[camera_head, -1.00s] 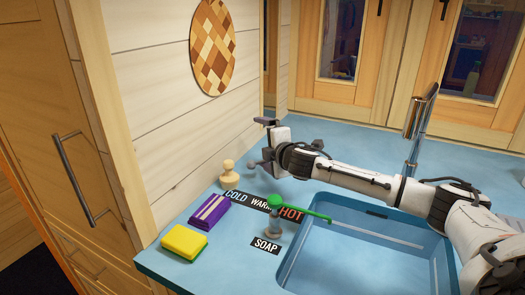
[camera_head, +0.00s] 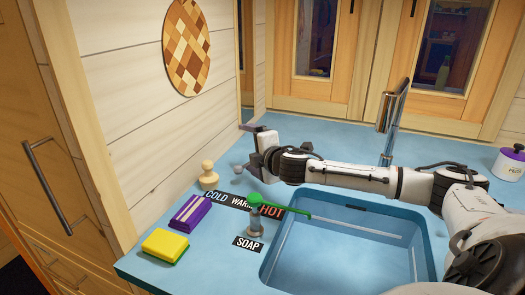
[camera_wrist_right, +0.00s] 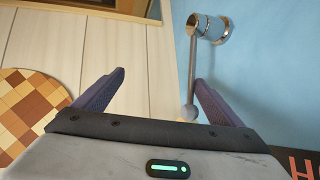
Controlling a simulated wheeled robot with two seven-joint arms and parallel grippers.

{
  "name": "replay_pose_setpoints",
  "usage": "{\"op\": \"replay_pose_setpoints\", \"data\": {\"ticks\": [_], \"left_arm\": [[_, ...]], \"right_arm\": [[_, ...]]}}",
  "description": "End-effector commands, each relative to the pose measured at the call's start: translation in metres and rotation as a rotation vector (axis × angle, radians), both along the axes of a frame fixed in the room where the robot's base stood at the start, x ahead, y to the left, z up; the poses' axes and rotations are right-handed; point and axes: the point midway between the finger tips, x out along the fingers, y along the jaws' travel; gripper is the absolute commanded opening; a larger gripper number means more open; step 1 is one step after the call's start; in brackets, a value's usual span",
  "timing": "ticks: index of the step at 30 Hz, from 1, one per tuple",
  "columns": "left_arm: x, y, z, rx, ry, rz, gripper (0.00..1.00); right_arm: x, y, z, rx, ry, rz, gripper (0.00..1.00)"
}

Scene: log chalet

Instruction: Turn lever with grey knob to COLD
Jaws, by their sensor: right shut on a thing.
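The lever's grey knob (camera_head: 238,169) shows just behind the label strip. In the right wrist view the lever's thin rod runs from a chrome base (camera_wrist_right: 217,24) to the grey knob (camera_wrist_right: 188,113). The black strip reads COLD (camera_head: 217,195), WARM and HOT (camera_head: 271,211). I cannot tell which word the lever points at. My left gripper is not in view.
A beige pawn-shaped piece (camera_head: 208,176) stands left of the knob. A green-topped soap dispenser (camera_head: 254,219), purple pack (camera_head: 191,211) and yellow sponge (camera_head: 165,245) are nearer. The sink (camera_head: 350,265), tall faucet (camera_head: 392,118) and white jar (camera_head: 509,163) lie to the right.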

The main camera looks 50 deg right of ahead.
Motion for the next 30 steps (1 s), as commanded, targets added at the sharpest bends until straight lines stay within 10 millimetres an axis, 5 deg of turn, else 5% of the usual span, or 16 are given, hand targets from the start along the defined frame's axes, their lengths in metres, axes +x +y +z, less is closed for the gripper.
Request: {"op": "replay_pose_setpoints", "data": {"ticks": [1, 13, 15, 30], "left_arm": [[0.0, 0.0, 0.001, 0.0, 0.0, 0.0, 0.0], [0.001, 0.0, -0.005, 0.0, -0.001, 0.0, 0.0], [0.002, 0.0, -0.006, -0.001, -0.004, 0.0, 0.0], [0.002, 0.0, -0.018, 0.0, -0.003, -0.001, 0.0]], "right_arm": [[0.001, 0.001, 0.025, -0.01, -0.043, 0.009, 0.72], [-0.026, 0.008, 0.03, -0.01, -0.043, 0.01, 0.71], [-0.03, 0.009, 0.03, -0.01, -0.041, 0.009, 0.27], [-0.065, 0.016, 0.029, -0.01, -0.027, 0.004, 0.27]]}}
